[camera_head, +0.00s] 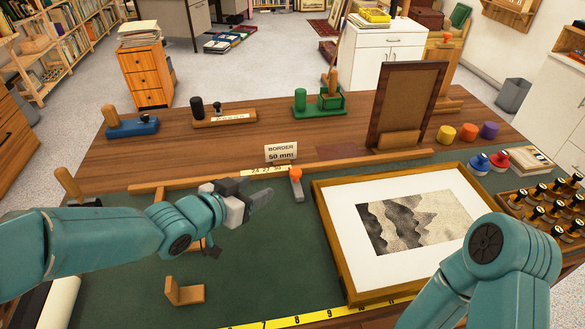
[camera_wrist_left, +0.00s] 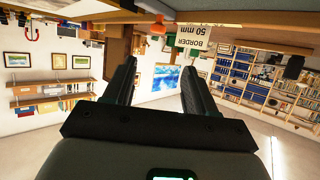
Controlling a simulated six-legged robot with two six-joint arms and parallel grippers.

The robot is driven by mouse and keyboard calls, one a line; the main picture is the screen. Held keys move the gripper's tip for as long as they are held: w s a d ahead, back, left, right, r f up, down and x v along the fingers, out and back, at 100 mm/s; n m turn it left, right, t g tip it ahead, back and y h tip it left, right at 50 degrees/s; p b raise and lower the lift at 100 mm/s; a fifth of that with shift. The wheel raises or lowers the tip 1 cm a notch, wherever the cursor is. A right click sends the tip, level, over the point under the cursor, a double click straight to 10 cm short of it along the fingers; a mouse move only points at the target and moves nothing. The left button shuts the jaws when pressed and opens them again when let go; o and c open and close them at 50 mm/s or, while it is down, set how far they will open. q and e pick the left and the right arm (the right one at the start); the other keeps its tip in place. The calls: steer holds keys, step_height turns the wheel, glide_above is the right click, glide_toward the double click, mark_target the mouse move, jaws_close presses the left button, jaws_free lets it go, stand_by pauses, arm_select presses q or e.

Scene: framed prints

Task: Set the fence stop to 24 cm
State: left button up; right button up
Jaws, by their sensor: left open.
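The fence is a long wooden rail (camera_head: 350,161) across the green mat, with a pale scale strip (camera_head: 262,170) whose small numbers seem to include 24 and 27. The fence stop (camera_head: 296,180), grey with an orange knob, sits at the rail right of those numbers. My left gripper (camera_head: 264,192) is open and empty, left of the stop and in front of the rail, apart from the stop. In the left wrist view the picture is upside down; the open jaws (camera_wrist_left: 160,68) show with an orange piece (camera_wrist_left: 157,28), likely the knob, beyond them. My right gripper is out of frame.
A "BORDER 50 mm" card (camera_head: 281,153) stands behind the rail. A framed mountain print (camera_head: 415,220) lies right of the stop. A small wooden corner block (camera_head: 185,292) and yellow ruler (camera_head: 290,319) lie in front. A dark upright panel (camera_head: 407,100) stands behind the rail.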

mark_target(295, 172)
arm_select(q)
steer(key=x, duration=1.4)
steer(key=shift+w+d+f+p, duration=0.15)
steer(key=shift+d+f+p, duration=0.05)
steer(key=shift+d+p, duration=0.2)
steer(key=shift+w+d+f, duration=0.1)
steer(key=shift+w+d, duration=0.1)
steer(key=shift+w, duration=0.1)
steer(key=shift+f, duration=0.1)
